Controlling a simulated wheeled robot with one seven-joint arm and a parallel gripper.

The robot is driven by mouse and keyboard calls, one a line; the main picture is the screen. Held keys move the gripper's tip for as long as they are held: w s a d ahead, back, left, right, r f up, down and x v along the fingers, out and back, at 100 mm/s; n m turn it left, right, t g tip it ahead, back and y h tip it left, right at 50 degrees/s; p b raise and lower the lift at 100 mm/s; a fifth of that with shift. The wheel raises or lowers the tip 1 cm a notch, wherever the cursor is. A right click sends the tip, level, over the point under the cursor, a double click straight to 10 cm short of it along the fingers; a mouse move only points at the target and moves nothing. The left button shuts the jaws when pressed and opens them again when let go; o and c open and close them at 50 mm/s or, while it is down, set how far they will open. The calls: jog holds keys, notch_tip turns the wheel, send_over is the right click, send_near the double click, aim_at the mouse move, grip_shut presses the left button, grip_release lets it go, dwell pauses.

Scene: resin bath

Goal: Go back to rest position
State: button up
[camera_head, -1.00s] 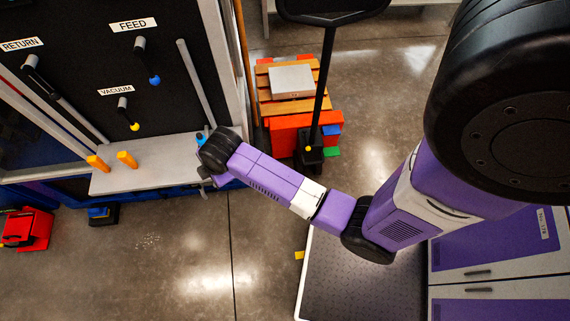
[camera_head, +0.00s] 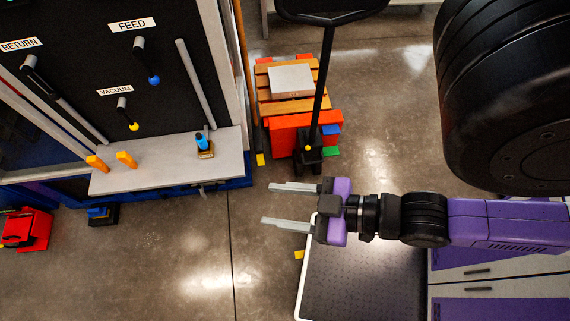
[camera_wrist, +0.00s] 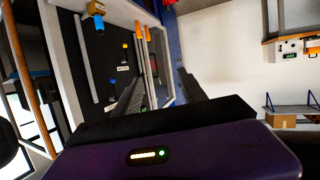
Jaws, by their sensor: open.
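My gripper (camera_head: 289,205) is open and empty in the head view. Its two grey fingers are parallel, wide apart, and point left toward the machine. It is clear of the grey shelf (camera_head: 165,178), over the floor and beside the dark ribbed platform (camera_head: 360,280). In the wrist view the dark fingers (camera_wrist: 160,92) reach out past the purple gripper body, with nothing between them.
The panel (camera_head: 90,60) has FEED, RETURN and VACUUM levers. A pallet jack (camera_head: 308,150) with a pallet stands behind. Purple-fronted drawers (camera_head: 490,260) are at right.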

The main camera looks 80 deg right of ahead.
jog(key=b, duration=0.1)
jog(key=s+b, duration=0.1)
jog(key=b, duration=0.1)
jog(key=shift+a+f+m, duration=0.15)
jog(key=shift+f+m, duration=0.15)
dwell(0.5)
dwell(1.6)
